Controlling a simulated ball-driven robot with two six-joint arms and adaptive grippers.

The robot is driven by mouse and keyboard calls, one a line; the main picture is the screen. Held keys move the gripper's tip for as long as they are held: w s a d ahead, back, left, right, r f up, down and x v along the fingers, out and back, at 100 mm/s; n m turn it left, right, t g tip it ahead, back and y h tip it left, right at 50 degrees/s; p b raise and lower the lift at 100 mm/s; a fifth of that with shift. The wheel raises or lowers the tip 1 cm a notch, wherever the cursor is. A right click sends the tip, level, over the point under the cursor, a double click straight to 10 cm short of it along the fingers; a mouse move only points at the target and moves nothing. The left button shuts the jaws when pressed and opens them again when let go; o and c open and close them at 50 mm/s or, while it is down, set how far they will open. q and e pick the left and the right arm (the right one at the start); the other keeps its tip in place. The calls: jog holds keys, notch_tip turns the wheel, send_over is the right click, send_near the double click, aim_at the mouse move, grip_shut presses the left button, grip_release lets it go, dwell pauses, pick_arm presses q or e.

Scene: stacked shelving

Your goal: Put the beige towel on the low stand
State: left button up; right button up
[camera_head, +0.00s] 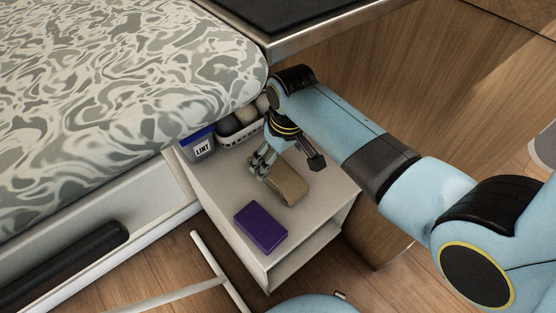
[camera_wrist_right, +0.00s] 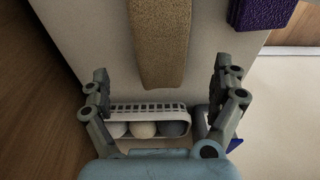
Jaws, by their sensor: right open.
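The beige towel (camera_head: 287,184) is a folded tan bundle lying on the top of the low white stand (camera_head: 217,187). It also shows in the right wrist view (camera_wrist_right: 160,40), at the top middle. My right gripper (camera_head: 288,163) is over the stand at the towel's far end. Its fingers are spread, one to each side of the towel's line, and nothing is held between them. I do not see my left gripper.
A purple folded cloth (camera_head: 261,227) lies on the stand's front part. A white basket of balls (camera_head: 240,124) and a bin labelled LINT (camera_head: 199,144) stand at the back. A patterned padded surface (camera_head: 110,90) borders the left, and a dark-topped counter (camera_head: 300,20) overhangs behind.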

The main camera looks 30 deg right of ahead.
aim_at(282, 171)
notch_tip(282, 171, up, 7)
jog(key=s+p, duration=0.1)
jog(key=p, duration=0.1)
jog(key=shift+f, duration=0.2)
